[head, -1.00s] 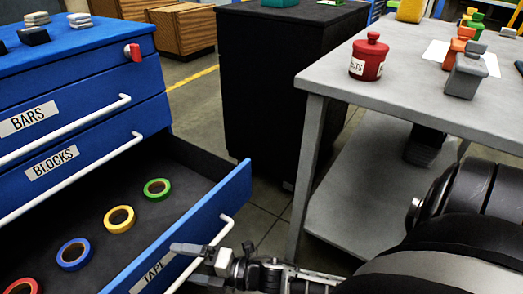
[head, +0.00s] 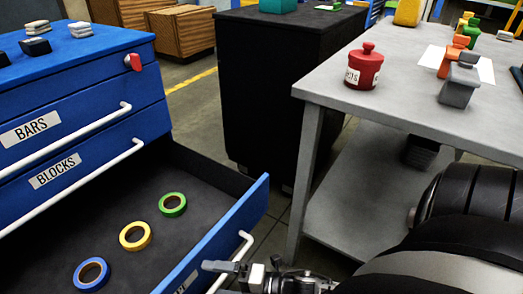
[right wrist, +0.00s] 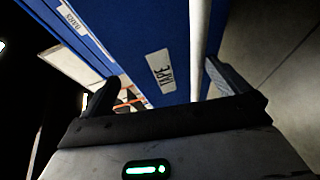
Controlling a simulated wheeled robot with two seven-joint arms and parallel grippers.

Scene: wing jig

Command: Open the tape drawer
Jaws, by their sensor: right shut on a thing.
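The tape drawer (head: 258,205) is the lowest drawer of the blue cabinet and stands well open. Rolls of tape lie inside: green (head: 172,204), yellow (head: 135,236) and blue (head: 90,274). Its white handle (head: 245,243) runs along the outer front. My right gripper (head: 226,270) is at this handle and shut on it. In the right wrist view, the TAPE label (right wrist: 160,71) and the white handle (right wrist: 200,45) show between and beyond the fingers. The exact finger contact is hidden. My left gripper is not in view.
The BARS (head: 30,129) and BLOCKS (head: 54,170) drawers above are shut. A grey table (head: 320,88) with a red jar (head: 364,68) stands close on the right. A black cabinet (head: 265,100) stands behind. A strip of floor separates the drawer from the table.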

